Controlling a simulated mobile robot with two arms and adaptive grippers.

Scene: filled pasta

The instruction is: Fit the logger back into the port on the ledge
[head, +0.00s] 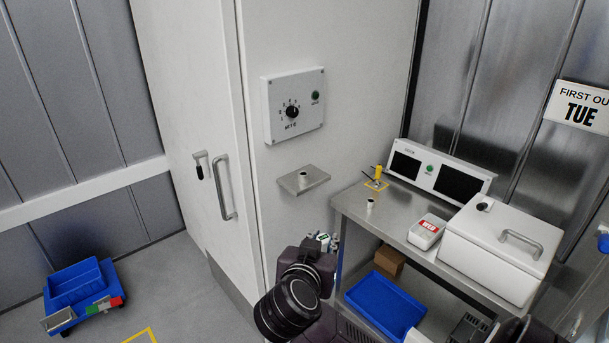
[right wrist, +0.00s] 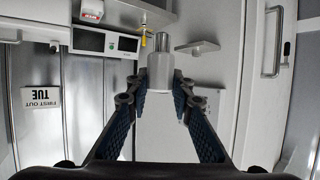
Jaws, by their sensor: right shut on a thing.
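The ledge (head: 299,184) is a small metal shelf on the white wall below the dial panel. A short round port (head: 303,175) with a dark opening stands on it. My right gripper (head: 324,240) is below and a little right of the ledge, apart from it. In the right wrist view its fingers are shut on a grey cylinder with a narrower metal end, which looks like the logger (right wrist: 161,76). The ledge (right wrist: 199,46) shows close beside the cylinder's end there; I cannot tell the gap. In the head view the logger is hard to make out. My left gripper is out of view.
The dial panel (head: 294,104) sits above the ledge. The steel counter (head: 395,228) at right holds a yellow upright item (head: 378,172), a small metal cylinder (head: 370,204), a red-labelled box (head: 427,232) and a white lidded box (head: 498,250). A door handle (head: 223,188) is left.

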